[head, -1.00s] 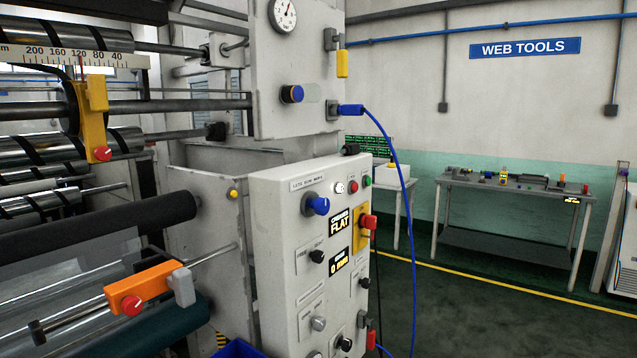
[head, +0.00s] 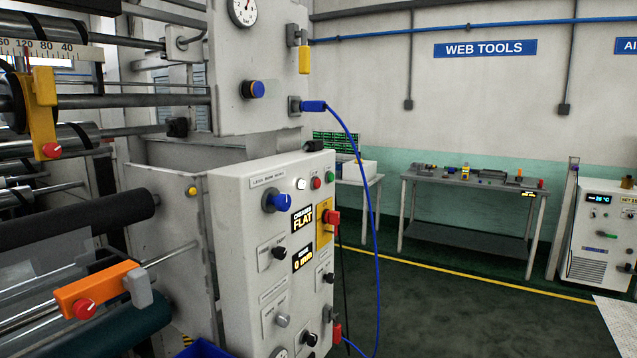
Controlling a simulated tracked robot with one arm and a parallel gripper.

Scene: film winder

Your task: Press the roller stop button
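A pale control panel (head: 235,240) stands at centre left, its buttoned face turned to the right. Near its top sit a small white button (head: 301,184), a red button (head: 316,183) and a green button (head: 330,177). A blue knob (head: 278,202) is at the panel's upper left, beside displays reading FLAT and 0 mm. My gripper is not in view.
Rollers with an orange clamp (head: 93,291) and a yellow clamp (head: 38,115) fill the left. A blue cable (head: 370,185) hangs right of the panel. A tool bench (head: 470,185) and a white cabinet (head: 603,230) stand farther right. Dark floor (head: 440,310) in front is clear.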

